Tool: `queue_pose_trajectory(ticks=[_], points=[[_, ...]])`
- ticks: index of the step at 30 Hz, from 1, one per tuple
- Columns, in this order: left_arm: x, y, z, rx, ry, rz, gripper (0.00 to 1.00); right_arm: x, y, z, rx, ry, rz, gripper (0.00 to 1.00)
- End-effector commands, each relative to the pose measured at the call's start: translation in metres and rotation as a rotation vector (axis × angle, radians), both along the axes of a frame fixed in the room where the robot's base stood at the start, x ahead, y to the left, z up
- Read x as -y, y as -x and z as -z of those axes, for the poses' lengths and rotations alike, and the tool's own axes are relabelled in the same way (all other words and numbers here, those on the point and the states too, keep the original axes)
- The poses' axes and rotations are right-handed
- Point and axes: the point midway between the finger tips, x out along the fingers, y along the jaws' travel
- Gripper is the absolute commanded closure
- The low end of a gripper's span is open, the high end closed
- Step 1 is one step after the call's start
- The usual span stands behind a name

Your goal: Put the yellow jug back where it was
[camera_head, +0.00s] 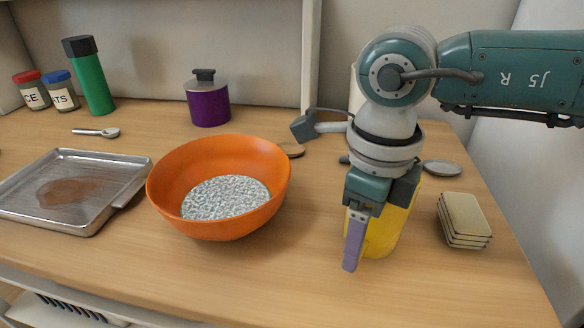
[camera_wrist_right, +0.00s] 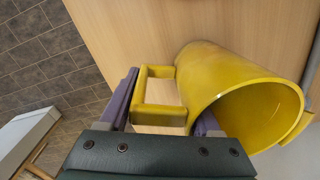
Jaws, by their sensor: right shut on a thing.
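The yellow jug (camera_head: 391,229) is upright at the right part of the counter, partly hidden behind my right gripper (camera_head: 355,246). Whether its base touches the wood or hangs just above it, I cannot tell. In the right wrist view the jug (camera_wrist_right: 235,85) shows its open mouth and its square handle (camera_wrist_right: 158,113). The purple fingers of my right gripper (camera_wrist_right: 163,110) are on either side of the handle, shut on it. My left gripper is not in view.
An orange bowl (camera_head: 219,229) with grey speckled contents stands left of the jug. A stack of pale blocks (camera_head: 463,220) is close on the right. The front middle counter is clear.

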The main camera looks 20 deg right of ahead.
Motion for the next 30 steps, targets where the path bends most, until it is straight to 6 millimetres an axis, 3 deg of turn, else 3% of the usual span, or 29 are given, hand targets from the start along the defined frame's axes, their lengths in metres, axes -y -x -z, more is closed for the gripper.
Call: queue_pose_trajectory(ticks=[9, 10, 17, 25, 30], points=[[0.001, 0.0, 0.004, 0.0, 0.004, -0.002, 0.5, 0.0, -0.001, 0.003, 0.002, 0.0, 0.0, 1.0], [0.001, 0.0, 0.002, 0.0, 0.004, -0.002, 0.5, 0.0, 0.0, 0.002, 0.001, 0.001, 0.0, 0.32], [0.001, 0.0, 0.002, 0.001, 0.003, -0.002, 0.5, 0.0, 0.0, 0.002, 0.0, 0.0, 0.001, 0.06], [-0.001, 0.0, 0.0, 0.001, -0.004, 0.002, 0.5, 0.0, 0.0, 0.0, 0.0, 0.0, 0.001, 0.05], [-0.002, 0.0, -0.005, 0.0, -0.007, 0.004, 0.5, 0.0, -0.001, -0.019, 0.004, 0.0, 0.0, 0.05]])
